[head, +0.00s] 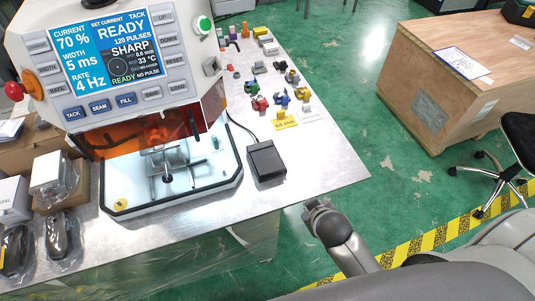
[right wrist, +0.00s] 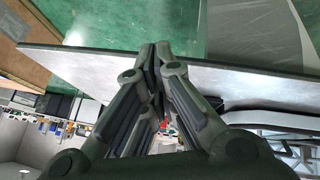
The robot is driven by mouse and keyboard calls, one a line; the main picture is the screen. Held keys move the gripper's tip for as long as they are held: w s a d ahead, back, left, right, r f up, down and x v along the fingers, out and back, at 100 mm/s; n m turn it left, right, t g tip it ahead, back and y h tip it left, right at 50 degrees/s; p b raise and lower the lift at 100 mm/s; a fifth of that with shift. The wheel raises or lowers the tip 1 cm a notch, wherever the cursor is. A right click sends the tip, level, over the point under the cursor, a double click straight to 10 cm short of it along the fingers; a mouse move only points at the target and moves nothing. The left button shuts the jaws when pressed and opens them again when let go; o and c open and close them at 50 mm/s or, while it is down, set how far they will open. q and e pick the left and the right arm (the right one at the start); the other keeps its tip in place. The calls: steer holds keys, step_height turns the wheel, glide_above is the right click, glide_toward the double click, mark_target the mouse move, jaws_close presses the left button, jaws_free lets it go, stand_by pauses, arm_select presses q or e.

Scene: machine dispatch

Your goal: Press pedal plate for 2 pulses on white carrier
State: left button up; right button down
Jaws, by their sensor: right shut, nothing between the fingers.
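The black pedal plate (head: 266,160) lies flat on the metal table, right of the welding machine (head: 120,60), with a cable running up behind it. The machine's screen (head: 108,52) reads READY, TACK, 120 pulses, 70 %, 5 ms, 4 Hz. Inside its lit chamber a grey metal fixture (head: 168,168) stands on a white floor; I cannot tell a white carrier there. My right gripper (head: 316,204) is beyond the table's front edge, to the lower right of the pedal and apart from it. In the right wrist view its fingers (right wrist: 155,52) are together and empty. My left gripper is not in view.
Several small coloured parts (head: 262,92) and a yellow label (head: 285,122) sit behind the pedal. Boxes and bagged items (head: 50,195) crowd the table's left. The table (head: 315,165) is bare right of the pedal. A wooden crate (head: 455,80) stands on the floor at right.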

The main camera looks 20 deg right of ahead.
steer(key=w+d+r+n+t+h+p, duration=0.1)
steer(key=w+r+n+t, duration=0.1)
steer(key=w+r+t, duration=0.65)
steer(key=w+d+r+n+t+h+p, duration=0.15)
steer(key=w+r, duration=0.45)
steer(key=r, duration=0.7)
steer(key=w+a+r+n+t+y, duration=0.4)
steer(key=w+a+r+n+y, duration=0.2)
steer(key=a+r+n+y, duration=0.4)
steer(key=w+a+f+n+g+y, duration=0.2)
steer(key=a+f+n+g+y, duration=0.55)
steer(key=n, duration=0.65)
steer(key=d+f+n+g+h, duration=0.4)
steer(key=d+f+g+h, duration=0.3)
steer(key=f, duration=0.5)
steer(key=shift+w+d+h, duration=0.4)
steer(key=shift+d, duration=0.7)
